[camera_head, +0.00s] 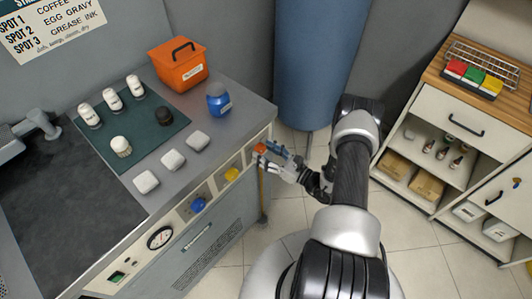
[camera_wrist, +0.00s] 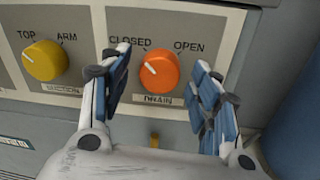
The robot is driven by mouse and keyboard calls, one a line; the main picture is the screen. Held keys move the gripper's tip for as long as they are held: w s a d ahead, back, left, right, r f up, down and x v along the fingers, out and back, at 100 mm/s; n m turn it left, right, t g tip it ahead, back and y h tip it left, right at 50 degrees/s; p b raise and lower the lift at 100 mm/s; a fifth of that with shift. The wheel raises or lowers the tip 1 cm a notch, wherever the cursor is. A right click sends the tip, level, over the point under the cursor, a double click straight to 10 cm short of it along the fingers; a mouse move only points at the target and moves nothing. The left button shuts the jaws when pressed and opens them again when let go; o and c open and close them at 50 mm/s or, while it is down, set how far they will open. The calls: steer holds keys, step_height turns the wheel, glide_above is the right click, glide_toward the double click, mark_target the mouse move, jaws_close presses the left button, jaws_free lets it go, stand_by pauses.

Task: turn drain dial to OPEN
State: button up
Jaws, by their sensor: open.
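The drain dial (camera_wrist: 159,71) is an orange knob on the front panel, between the labels CLOSED and OPEN, with DRAIN below it. Its white pointer mark is tilted up and left, toward CLOSED. In the head view the orange dial (camera_head: 261,148) shows at the right end of the panel, by my gripper's tips. My gripper (camera_wrist: 160,88) is open, with one blue-padded finger on each side of the dial. Gaps show between the fingers and the knob in the wrist view. My gripper (camera_head: 270,157) reaches the panel from the right in the head view.
A yellow dial (camera_wrist: 45,60) labelled TOP and ARM sits left of the drain dial. A blue knob (camera_head: 198,205) is further along the panel. A blue cylinder (camera_head: 318,60) stands behind the counter's right end. A shelf unit (camera_head: 440,110) stands at the right, with tiled floor between.

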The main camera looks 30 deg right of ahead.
steer(key=shift+c, duration=0.4)
steer(key=c, duration=1)
steer(key=shift+m, duration=0.3)
steer(key=m+b, duration=0.2)
steer(key=m, duration=0.2)
steer(key=shift+f, duration=0.15)
steer(key=m+b, duration=0.1)
steer(key=m, duration=0.3)
steer(key=shift+m+t, duration=0.4)
steer(key=m, duration=0.4)
steer(key=shift+m+b, duration=0.3)
steer(key=shift+m, duration=0.1)
steer(key=m+h, duration=0.1)
steer(key=m, duration=0.3)
steer(key=shift+s+a, duration=0.1)
steer(key=shift+m, duration=0.4)
